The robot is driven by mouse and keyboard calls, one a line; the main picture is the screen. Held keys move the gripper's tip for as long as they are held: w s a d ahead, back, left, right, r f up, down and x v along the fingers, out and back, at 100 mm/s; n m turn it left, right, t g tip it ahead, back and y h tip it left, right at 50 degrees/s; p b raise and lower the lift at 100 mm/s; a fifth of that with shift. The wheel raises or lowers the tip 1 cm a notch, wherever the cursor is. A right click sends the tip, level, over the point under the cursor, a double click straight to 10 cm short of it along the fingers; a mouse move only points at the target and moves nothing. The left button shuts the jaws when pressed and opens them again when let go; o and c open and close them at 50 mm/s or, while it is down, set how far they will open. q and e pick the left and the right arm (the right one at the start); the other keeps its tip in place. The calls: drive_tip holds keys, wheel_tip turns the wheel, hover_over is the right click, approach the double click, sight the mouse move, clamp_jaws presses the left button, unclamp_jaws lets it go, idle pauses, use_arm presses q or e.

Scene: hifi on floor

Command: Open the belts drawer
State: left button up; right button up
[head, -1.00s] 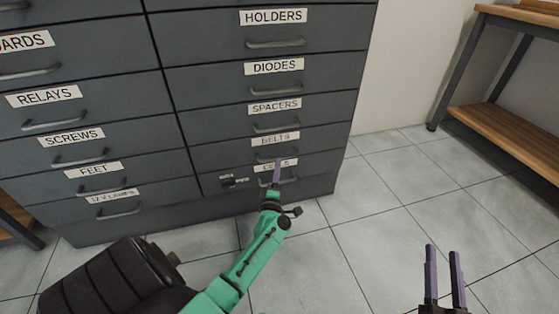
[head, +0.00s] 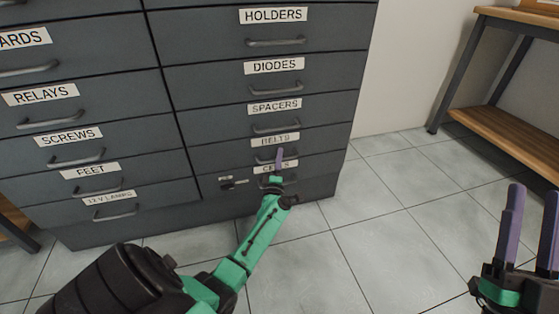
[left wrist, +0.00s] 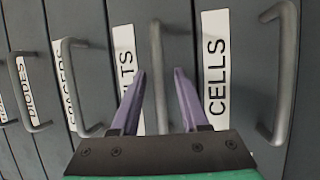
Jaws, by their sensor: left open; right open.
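The belts drawer (head: 215,158) is shut, a grey drawer low in the right column with a "BELTS" label (head: 275,139). Its bar handle (left wrist: 156,45) runs up and down in the left wrist view, between the "BELTS" and "CELLS" labels. My left gripper (left wrist: 159,73) is open, its purple fingers on either side of that handle in this view; contact cannot be told. In the head view my left gripper (head: 279,154) covers part of the handle. My right gripper (head: 533,192) is open and empty over the floor at the right.
The cells drawer (head: 210,187) is directly below, with its handle (left wrist: 283,75) close to my left gripper. The spacers drawer (head: 205,122) is above. All visible drawers are shut. A wooden shelf unit (head: 500,135) stands at right. The tiled floor (head: 370,240) before the cabinet is clear.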

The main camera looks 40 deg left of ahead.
use_arm(q)
clamp_jaws()
idle(1.3)
